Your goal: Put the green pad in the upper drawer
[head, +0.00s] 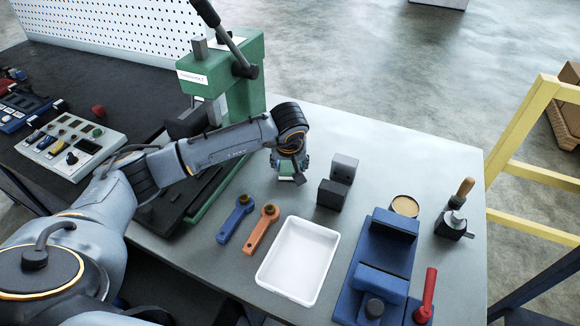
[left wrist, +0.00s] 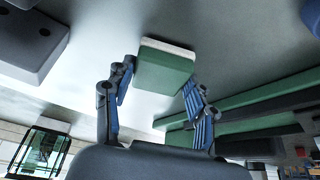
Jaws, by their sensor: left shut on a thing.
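The green pad (left wrist: 165,70) is a small green block with a pale layer on one face, in the upper middle of the left wrist view. My left gripper (left wrist: 158,88) is shut on it, with one blue finger on each side. In the head view my left gripper (head: 290,174) points down over the grey table, beside the green press, and mostly hides the pad. I cannot tell whether the pad touches the table. No drawer can be made out in either view. My right gripper is not in view.
The green press (head: 250,75) stands left of the gripper. Dark blocks (head: 335,190) are close on its right. A blue wrench-like tool (head: 236,218), an orange one (head: 262,228), a white tray (head: 298,262) and a blue fixture (head: 380,260) lie nearer. The table's back right is clear.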

